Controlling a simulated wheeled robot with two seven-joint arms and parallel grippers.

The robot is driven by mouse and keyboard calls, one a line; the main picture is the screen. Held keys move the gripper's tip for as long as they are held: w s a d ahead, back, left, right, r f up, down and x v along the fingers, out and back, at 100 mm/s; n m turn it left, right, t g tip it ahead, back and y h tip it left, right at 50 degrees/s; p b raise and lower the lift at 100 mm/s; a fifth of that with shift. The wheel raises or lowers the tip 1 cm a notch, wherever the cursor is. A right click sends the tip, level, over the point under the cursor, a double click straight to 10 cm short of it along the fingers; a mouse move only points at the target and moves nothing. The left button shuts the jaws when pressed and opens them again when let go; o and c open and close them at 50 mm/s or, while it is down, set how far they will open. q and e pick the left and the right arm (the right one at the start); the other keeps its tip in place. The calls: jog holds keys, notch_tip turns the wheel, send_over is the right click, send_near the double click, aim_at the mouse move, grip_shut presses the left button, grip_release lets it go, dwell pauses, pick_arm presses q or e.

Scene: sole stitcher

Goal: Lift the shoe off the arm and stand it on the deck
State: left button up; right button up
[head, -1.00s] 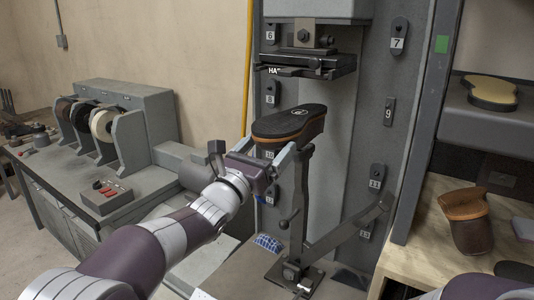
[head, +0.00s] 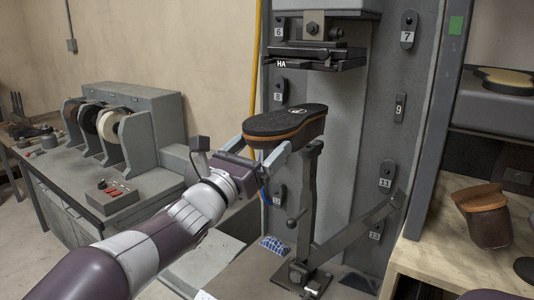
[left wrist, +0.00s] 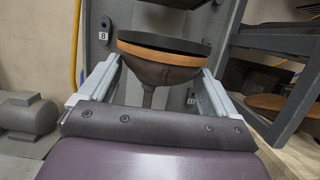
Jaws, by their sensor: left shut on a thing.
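The shoe (head: 285,124) is sole up, with a black sole and a tan-orange edge band. It is at the top of the upright dark post of the arm (head: 311,190); I cannot tell whether the two still touch. My left gripper (head: 268,157) is shut on the shoe from the near side. In the left wrist view, the two fingers flank the brown upper of the shoe (left wrist: 160,65), and the post (left wrist: 148,96) shows below it. The flat deck (head: 245,280) lies around the foot of the arm. My right gripper is out of view.
The machine's press head (head: 315,57) hangs above the shoe. A slanting bar (head: 365,225) rises right of the post. A brown shoe piece (head: 485,220) stands on the wooden bench at right. A blue patterned item (head: 273,244) lies near the arm's foot.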

pick_arm(q)
jog(key=s+a+b, duration=0.1)
jog(key=s+b, duration=0.1)
jog(key=s+a+b, duration=0.2)
jog(key=shift+s+a, duration=0.1)
jog(key=shift+s, duration=0.25)
jog(key=s+a+b, duration=0.3)
jog(key=s, duration=0.2)
jog(key=shift+a, duration=0.15)
jog(key=shift+r, duration=0.1)
